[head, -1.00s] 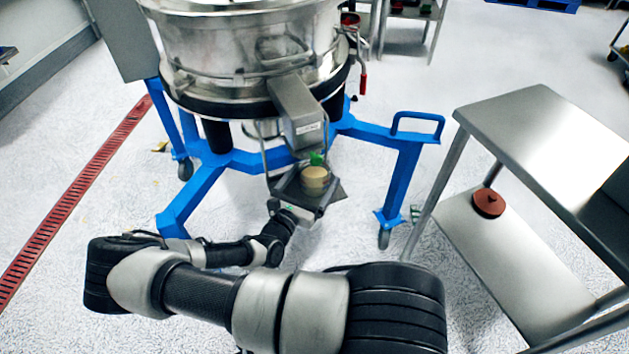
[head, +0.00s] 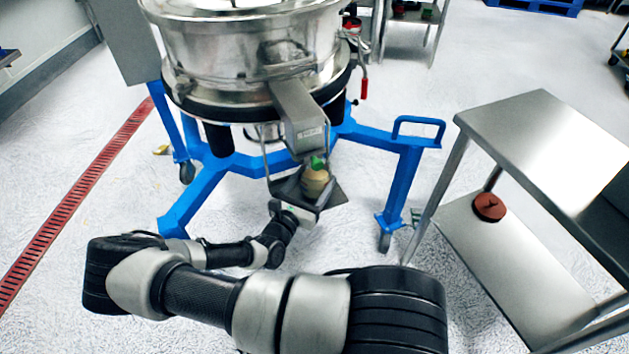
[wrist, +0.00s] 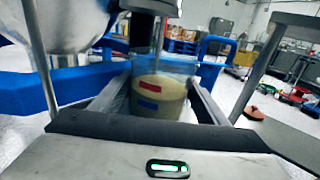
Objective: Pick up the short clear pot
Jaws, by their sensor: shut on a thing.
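The short clear pot (head: 316,184) holds pale beige powder and is below the sifter's discharge spout (head: 300,115). My gripper (head: 308,190) is shut on the pot, which is between its two fingers. In the wrist view the pot (wrist: 158,98) shows a red and a blue mark on its side, with the fingers of my gripper (wrist: 160,105) along both sides. A green thing (head: 317,162) shows at the pot's top in the head view. A dark shelf plate (head: 333,194) lies around the pot. Whether the pot's base touches the plate cannot be told.
The steel sifter (head: 250,50) stands on a blue frame (head: 400,185) with legs close around my gripper. A steel table (head: 540,120) is at the right, with a red-brown lid (head: 489,207) on its lower shelf. Open floor lies at the left.

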